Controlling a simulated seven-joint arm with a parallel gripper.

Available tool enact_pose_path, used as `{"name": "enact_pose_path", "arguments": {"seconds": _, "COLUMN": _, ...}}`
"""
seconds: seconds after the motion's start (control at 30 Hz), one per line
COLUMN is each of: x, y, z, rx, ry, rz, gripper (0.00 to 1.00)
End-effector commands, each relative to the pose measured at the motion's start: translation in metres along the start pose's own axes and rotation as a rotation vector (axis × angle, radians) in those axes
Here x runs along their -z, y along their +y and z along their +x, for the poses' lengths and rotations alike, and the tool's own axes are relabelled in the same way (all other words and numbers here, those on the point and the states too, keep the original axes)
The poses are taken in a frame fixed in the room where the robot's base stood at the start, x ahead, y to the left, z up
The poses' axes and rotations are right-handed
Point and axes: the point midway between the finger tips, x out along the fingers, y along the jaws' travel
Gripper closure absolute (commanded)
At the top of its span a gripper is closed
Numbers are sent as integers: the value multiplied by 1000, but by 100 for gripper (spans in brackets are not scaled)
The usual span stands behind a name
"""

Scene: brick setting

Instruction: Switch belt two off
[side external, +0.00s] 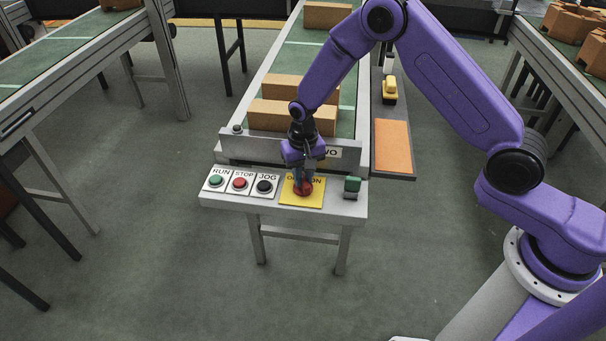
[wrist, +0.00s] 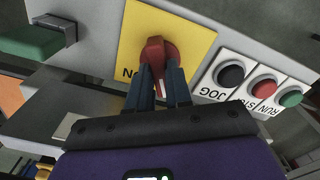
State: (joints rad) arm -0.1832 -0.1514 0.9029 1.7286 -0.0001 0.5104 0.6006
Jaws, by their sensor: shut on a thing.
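The belt's control panel (side external: 220,200) is at the near end of the conveyor, under a sign whose visible part ends in "WO". A red rotary switch (wrist: 153,50) sits on a yellow plate (side external: 312,201) with OFF/ON lettering, partly covered by my gripper. My gripper (side external: 303,182) points down at the switch, and its fingers (wrist: 159,85) are shut on the red handle in the wrist view. The handle's exact angle against the lettering is hard to tell. Left of the plate are the green RUN button (side external: 216,180), red STOP button (side external: 240,183) and black JOG button (side external: 264,186).
A green part (side external: 352,184) on a grey mount is right of the plate. Cardboard boxes (side external: 290,118) stand on the green belt (side external: 345,122) behind the panel. A side shelf holds an orange pad (side external: 392,146) and a yellow-and-black item (side external: 389,90). Floor in front is clear.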

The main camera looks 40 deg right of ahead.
Motion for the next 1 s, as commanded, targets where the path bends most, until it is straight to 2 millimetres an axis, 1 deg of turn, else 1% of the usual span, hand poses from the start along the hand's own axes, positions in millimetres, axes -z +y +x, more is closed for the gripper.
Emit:
{"name": "enact_pose_path", "arguments": {"seconds": 0.2, "x": 1, "y": 0, "z": -1, "rx": 1, "ry": 1, "rz": -147, "gripper": 100}}
{"name": "enact_pose_path", "arguments": {"seconds": 0.4, "x": 0, "y": 0, "z": -1, "rx": 1, "ry": 1, "rz": -233, "gripper": 100}}
{"name": "enact_pose_path", "arguments": {"seconds": 0.63, "x": 0, "y": 0, "z": -1, "rx": 1, "ry": 1, "rz": -277, "gripper": 100}}
{"name": "enact_pose_path", "arguments": {"seconds": 1.0, "x": 1, "y": 0, "z": -1, "rx": 0, "ry": 2, "rz": -285, "gripper": 100}}
